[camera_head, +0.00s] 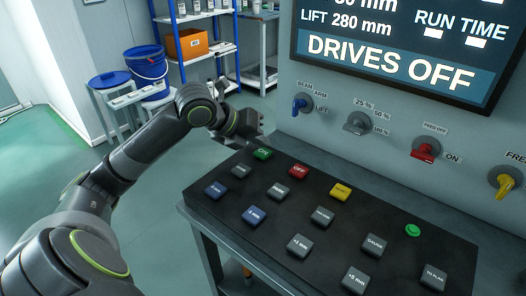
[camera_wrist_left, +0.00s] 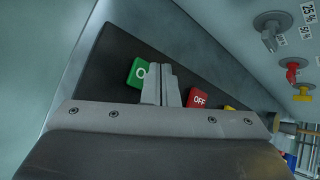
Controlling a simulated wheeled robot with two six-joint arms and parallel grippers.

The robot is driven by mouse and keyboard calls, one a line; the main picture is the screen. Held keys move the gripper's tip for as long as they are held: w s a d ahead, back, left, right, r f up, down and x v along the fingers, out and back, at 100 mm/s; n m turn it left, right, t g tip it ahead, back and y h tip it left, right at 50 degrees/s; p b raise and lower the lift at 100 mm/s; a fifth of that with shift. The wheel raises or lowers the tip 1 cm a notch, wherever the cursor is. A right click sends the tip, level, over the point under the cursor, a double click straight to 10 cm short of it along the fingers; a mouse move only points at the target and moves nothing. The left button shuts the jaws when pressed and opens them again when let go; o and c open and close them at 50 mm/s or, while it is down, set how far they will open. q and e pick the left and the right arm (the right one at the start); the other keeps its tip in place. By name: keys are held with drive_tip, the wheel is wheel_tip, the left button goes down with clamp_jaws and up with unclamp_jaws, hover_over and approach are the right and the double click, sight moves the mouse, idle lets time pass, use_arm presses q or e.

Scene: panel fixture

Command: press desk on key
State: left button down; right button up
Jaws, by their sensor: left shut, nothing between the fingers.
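The dark key desk (camera_head: 330,225) carries rows of square keys. The green ON key (camera_head: 263,154) is at its far left corner, with the red OFF key (camera_head: 299,171) to its right. My left gripper (camera_head: 254,138) is shut and empty by the desk's far left edge, close to the ON key. In the left wrist view the shut fingertips (camera_wrist_left: 161,84) lie between the green ON key (camera_wrist_left: 138,73) and the red OFF key (camera_wrist_left: 199,98), overlapping the ON key's right edge. I cannot tell whether they touch it.
A screen (camera_head: 400,45) above reads DRIVES OFF. Below it the panel has a blue knob (camera_head: 301,104), a grey knob (camera_head: 357,123), a red switch (camera_head: 425,150) and a yellow knob (camera_head: 503,182). A yellow key (camera_head: 341,192) and several grey and blue keys sit nearby.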

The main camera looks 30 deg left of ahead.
use_arm(q)
drive_tip(key=shift+f, duration=0.15)
idle(0.7)
drive_tip(key=shift+f, duration=0.3)
drive_tip(key=shift+f+b, duration=0.4)
drive_tip(key=shift+f, duration=0.05)
idle(0.6)
drive_tip(key=shift+r, duration=0.1)
drive_tip(key=shift+r+p, duration=0.8)
drive_tip(key=shift+p, duration=0.1)
